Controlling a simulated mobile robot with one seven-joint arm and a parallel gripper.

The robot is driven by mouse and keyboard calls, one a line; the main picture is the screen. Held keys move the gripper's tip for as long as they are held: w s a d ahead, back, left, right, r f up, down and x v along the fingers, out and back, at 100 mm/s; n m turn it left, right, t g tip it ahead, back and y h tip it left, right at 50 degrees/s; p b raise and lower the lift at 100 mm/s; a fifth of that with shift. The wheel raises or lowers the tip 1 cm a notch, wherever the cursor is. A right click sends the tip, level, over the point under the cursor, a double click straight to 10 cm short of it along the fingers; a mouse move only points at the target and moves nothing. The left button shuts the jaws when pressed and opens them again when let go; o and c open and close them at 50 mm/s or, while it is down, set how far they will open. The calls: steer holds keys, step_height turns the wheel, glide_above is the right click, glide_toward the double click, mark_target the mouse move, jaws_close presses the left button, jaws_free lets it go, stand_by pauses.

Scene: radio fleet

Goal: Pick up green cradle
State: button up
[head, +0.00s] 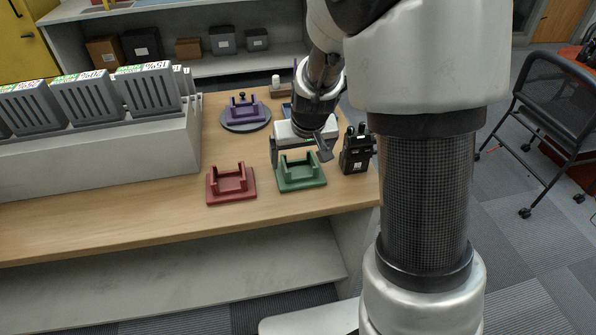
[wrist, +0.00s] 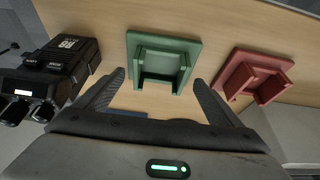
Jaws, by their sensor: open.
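The green cradle (head: 300,172) stands on the wooden table near its front edge, with a flat square base and raised walls. In the wrist view the green cradle (wrist: 162,62) lies ahead of my gripper (wrist: 158,88), centred between the two fingertips. In the head view my gripper (head: 308,150) hangs over the table just behind the cradle, its fingers partly hidden. The jaws are open and nothing is between them. I cannot tell the exact height of the fingers above the table.
A red cradle (head: 231,183) stands just left of the green one. A black radio (head: 357,150) stands close on the right. A purple cradle (head: 243,107) on a round grey disc is farther back. A grey rack of chargers (head: 100,150) fills the left. Bare table lies in front.

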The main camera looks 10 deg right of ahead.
mark_target(299, 168)
steer(key=x, duration=0.3)
steer(key=shift+r+b, duration=0.1)
steer(key=shift+b, duration=0.2)
steer(key=c, duration=1.9)
steer(key=shift+w+r, duration=0.15)
steer(key=shift+w, duration=0.05)
steer(key=shift+c, duration=1.3)
